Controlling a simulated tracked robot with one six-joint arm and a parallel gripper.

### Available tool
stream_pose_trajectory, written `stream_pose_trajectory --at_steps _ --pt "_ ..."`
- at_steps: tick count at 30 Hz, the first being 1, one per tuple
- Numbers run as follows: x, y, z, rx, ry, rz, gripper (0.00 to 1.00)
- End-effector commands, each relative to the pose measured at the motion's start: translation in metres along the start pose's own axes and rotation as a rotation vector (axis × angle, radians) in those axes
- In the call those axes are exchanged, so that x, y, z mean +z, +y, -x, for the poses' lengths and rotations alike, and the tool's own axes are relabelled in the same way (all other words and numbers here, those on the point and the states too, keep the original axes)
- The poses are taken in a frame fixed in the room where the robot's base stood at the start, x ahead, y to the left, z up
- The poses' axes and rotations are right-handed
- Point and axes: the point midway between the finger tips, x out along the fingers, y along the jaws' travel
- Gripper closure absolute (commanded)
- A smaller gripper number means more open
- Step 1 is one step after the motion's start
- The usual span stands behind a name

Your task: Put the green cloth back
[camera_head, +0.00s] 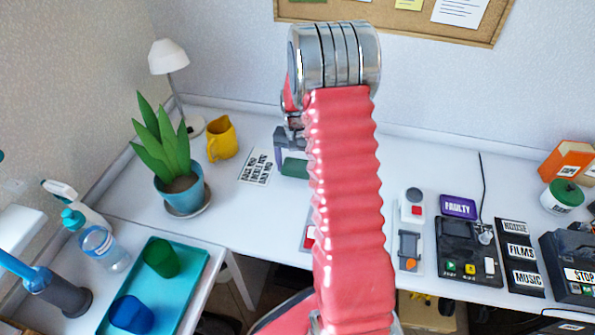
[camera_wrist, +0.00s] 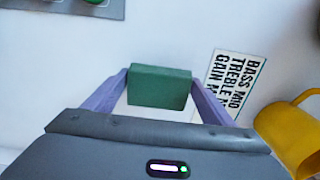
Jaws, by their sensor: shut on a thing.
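The green cloth (camera_wrist: 160,87) looks like a small folded dark green block. My gripper (camera_wrist: 160,80) is shut on it, with one purple finger at each side. In the head view the cloth (camera_head: 294,167) shows just left of my red arm, over the white desk. Part of my gripper (camera_head: 281,150) is hidden behind the arm there. I cannot tell whether the cloth touches the desk.
A printed card (camera_head: 256,167) and a yellow jug (camera_head: 222,140) are left of the cloth. A potted plant (camera_head: 171,160) stands farther left. A teal tray (camera_head: 196,262) holds blue and green cups. A player (camera_head: 467,253) and labelled boxes crowd the right.

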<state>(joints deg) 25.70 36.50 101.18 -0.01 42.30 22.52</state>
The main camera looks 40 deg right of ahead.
Motion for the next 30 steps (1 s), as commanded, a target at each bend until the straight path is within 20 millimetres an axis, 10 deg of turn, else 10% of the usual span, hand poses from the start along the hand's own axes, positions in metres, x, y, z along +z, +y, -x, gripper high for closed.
stream_pose_trajectory --at_steps 17,18,30 --pt "0.0 0.0 -0.027 0.0 0.0 -0.001 0.47" --pt "0.0 0.001 -0.028 0.0 0.0 -0.001 0.22" --pt "0.0 0.001 -0.027 0.0 0.0 -0.001 0.04"
